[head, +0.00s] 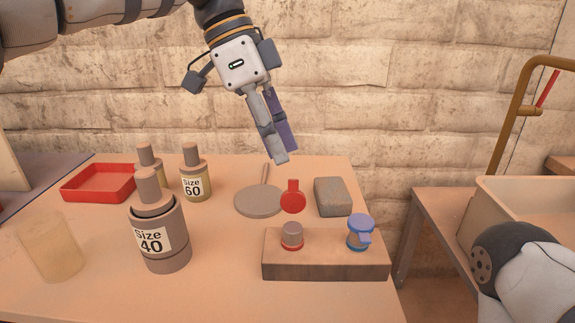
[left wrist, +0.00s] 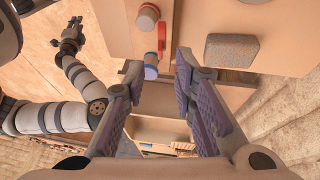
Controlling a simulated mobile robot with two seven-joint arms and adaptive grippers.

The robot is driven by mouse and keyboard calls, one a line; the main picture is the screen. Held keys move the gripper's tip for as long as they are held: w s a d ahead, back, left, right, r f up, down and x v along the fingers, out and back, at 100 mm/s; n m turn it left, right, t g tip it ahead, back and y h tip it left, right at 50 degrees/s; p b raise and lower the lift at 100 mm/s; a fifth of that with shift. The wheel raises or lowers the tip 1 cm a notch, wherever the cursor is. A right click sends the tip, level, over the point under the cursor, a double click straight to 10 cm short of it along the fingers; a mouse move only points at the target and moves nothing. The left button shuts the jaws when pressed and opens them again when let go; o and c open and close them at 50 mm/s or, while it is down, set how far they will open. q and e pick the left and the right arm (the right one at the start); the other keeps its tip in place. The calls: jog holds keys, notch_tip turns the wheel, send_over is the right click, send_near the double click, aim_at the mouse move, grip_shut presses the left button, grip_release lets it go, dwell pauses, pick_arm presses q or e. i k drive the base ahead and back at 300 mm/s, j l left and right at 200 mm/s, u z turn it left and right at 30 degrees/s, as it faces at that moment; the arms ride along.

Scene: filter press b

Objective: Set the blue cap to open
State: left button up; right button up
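The blue cap (head: 361,226) lies over the top of its short post at the right end of a wooden block (head: 325,270). Its tab points toward the front. Blue also shows near the fingers in the left wrist view (left wrist: 151,58). A red cap (head: 293,196) stands upright behind the grey post (head: 292,236) at the left, whose top is uncovered. My left gripper (head: 279,156) hangs above and behind the block, apart from the caps; its fingers (left wrist: 160,85) are apart and empty. My right gripper (left wrist: 68,38) is small in the left wrist view; its opening is unclear.
A grey block (head: 333,197) and a round grey disc with a handle (head: 259,201) lie behind the wooden block. Bottles, a Size 40 container (head: 161,238), a beaker (head: 51,246) and a red tray (head: 98,183) occupy the left. A bin (head: 530,205) stands right.

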aim_at(361, 224)
jog(key=k, duration=1)
